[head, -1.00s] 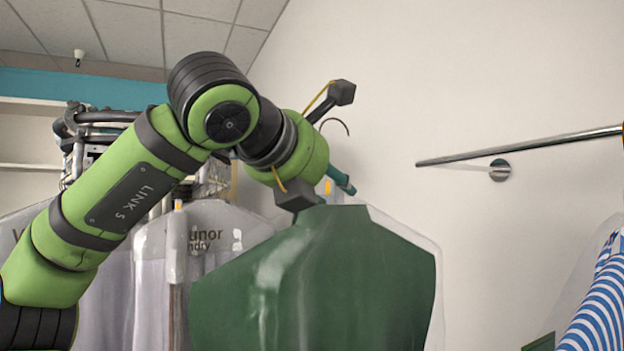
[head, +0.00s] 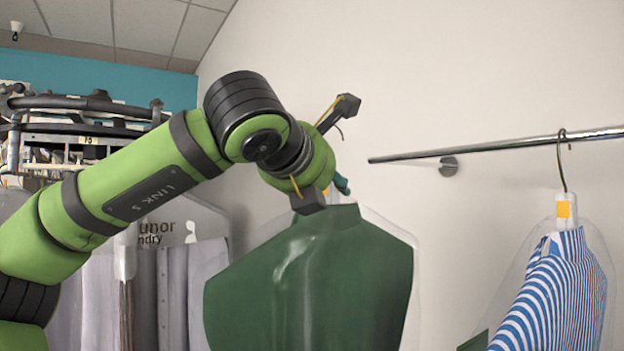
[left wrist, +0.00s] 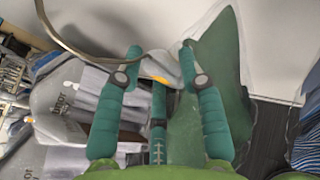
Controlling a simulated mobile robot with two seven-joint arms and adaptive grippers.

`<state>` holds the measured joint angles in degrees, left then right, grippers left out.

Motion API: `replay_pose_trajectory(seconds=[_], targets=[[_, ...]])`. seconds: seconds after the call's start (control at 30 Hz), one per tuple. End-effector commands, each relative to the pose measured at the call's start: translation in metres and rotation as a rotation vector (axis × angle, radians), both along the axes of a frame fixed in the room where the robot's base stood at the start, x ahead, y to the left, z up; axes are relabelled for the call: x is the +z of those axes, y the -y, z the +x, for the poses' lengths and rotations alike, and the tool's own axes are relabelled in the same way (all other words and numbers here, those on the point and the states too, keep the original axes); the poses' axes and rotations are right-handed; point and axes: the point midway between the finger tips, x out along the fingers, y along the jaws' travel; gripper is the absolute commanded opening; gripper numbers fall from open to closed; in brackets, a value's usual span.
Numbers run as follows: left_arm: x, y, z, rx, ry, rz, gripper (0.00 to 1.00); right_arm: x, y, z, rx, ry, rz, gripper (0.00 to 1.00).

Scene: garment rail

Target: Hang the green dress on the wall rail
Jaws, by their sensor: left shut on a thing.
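The green dress (head: 310,285) hangs under a clear cover in the middle of the head view; it also shows in the left wrist view (left wrist: 215,75). My left gripper (head: 341,185) is at its top, with mostly the teal fingertips visible. In the left wrist view the two fingers (left wrist: 161,55) are shut on the neck of the dress's hanger, and the metal hook (left wrist: 55,35) curves out above them. The wall rail (head: 510,146) is to the right of the dress and apart from it, its free end pointing left. My right gripper is not in view.
A blue-and-white striped shirt (head: 555,290) under clear plastic hangs from the rail at the right. Grey covered garments (head: 165,270) and a dark rack (head: 75,105) stand at the left. Bare wall lies between the dress and the rail.

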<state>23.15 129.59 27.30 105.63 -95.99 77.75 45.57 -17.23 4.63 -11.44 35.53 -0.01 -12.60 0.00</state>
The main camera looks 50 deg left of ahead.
Motion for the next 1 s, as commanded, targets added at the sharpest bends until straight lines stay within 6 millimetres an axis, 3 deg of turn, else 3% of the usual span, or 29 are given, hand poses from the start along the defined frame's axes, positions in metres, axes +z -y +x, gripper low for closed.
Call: replay_pose_trajectory(seconds=[1.0], targets=[[0.004, 0.006, 0.079, -0.001, 0.004, 0.002, 0.0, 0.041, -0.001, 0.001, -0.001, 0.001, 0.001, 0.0]])
